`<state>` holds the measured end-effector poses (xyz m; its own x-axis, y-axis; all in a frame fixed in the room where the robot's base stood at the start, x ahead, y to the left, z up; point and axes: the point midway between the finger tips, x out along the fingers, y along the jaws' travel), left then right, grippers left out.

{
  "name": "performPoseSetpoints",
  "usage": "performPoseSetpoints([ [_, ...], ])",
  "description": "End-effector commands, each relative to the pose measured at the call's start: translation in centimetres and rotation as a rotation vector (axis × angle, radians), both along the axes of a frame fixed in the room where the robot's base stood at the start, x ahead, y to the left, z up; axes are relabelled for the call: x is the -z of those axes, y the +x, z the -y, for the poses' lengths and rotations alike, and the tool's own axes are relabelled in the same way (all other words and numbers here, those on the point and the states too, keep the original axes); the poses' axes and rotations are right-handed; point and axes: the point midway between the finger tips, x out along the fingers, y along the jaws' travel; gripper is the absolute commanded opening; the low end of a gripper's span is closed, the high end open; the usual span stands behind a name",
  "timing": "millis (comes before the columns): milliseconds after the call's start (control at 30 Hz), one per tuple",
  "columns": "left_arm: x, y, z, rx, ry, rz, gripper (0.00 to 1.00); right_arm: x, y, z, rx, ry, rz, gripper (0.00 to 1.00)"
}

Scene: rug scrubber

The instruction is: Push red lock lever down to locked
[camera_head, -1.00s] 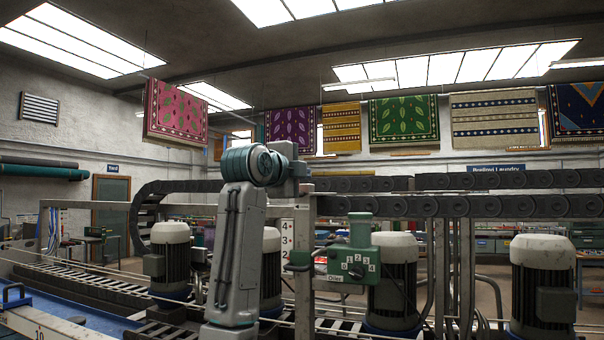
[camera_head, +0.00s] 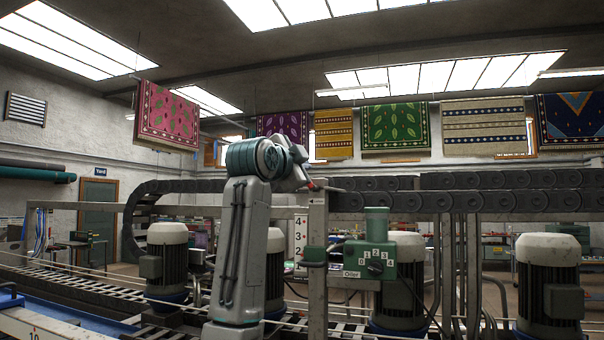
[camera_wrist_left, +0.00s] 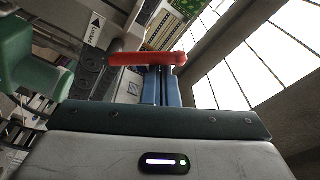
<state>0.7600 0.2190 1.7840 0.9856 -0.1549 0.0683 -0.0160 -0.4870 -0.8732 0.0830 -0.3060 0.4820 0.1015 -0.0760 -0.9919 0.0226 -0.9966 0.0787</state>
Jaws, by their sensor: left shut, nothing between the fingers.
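The red lock lever (camera_wrist_left: 145,58) lies across the wrist view, just beyond my fingertips, at the top of a grey post. In the head view only a small red bit of the lever (camera_head: 311,185) shows at the post top. My left gripper (camera_wrist_left: 161,72) is shut and empty, its blue fingers side by side, and their tips meet or overlap the lever's lower edge in the picture. I cannot tell whether they touch it. In the head view the left gripper (camera_head: 306,181) is small, at the post top. A "Locked" label (camera_wrist_left: 95,28) with an arrow sits left of the lever.
A green box with a numbered dial (camera_head: 376,258) is fixed right of the grey post (camera_head: 318,240). It also shows at the left of the wrist view (camera_wrist_left: 30,65). A black cable chain (camera_head: 450,202) runs behind. Several motors (camera_head: 549,280) stand along the machine.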

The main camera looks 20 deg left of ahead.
Motion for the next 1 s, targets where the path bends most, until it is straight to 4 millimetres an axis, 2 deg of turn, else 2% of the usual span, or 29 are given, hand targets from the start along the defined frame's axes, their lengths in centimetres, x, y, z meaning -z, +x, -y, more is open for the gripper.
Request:
performPoseSetpoints([
  [167,0.5,0.0,-0.9,0.000,-0.166,-0.005,0.00,1.5,0.0,-0.4,0.002,0.004,-0.001,0.36],
  [533,1.3,0.1,-2.5,0.001,-0.517,-0.016,0.00,3.7,-0.1,0.9,-0.003,-0.009,-0.001,0.36],
  [1000,2.8,0.1,-3.8,0.001,-0.920,-0.031,0.00,6.3,-0.1,0.2,-0.001,-0.001,-0.001,0.36],
])
